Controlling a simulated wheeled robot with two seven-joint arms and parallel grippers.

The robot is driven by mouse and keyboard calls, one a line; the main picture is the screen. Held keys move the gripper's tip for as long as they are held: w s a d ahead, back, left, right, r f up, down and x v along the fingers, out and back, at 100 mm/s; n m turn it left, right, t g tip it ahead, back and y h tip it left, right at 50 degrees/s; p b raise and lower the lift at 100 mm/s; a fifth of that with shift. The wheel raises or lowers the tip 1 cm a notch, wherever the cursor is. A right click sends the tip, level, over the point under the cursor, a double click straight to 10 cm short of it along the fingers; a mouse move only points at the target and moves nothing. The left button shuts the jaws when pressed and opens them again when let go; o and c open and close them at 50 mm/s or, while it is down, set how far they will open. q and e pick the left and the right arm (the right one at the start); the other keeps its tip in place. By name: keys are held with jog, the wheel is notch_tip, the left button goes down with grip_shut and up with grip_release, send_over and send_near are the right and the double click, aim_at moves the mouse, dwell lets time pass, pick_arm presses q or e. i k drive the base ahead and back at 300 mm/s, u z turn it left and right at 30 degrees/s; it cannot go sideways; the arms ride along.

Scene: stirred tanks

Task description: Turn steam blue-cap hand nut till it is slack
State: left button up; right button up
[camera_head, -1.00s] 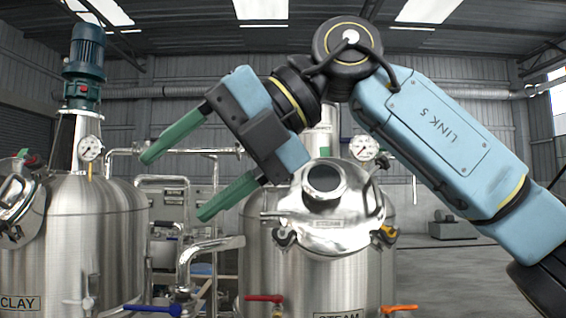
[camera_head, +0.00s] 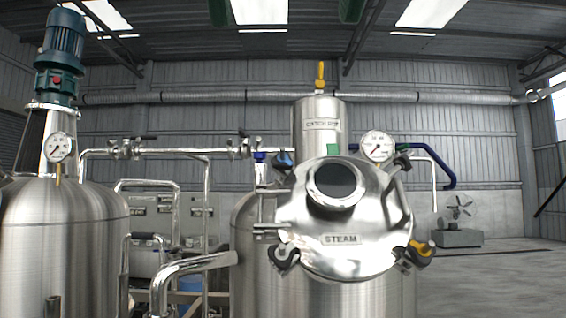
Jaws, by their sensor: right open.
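The steam tank (camera_head: 335,295) stands at centre right, with a round polished lid (camera_head: 370,225) marked STEAM and a dark sight glass in it. The blue-cap hand nut (camera_head: 283,160) is at the lid's upper left edge; I cannot tell how tight it is. My right gripper (camera_head: 285,10) shows only as two green fingertips at the top edge of the picture. They are wide apart, empty, and above the lid, clear of the nut. My left gripper is not in view.
A gauge (camera_head: 377,146) and a steel cylinder (camera_head: 320,125) stand behind the lid. Another tank (camera_head: 65,240) is at left.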

aim_at(287, 164)
jog(key=u, duration=0.05)
jog(key=i, duration=1)
jog(key=z, duration=0.05)
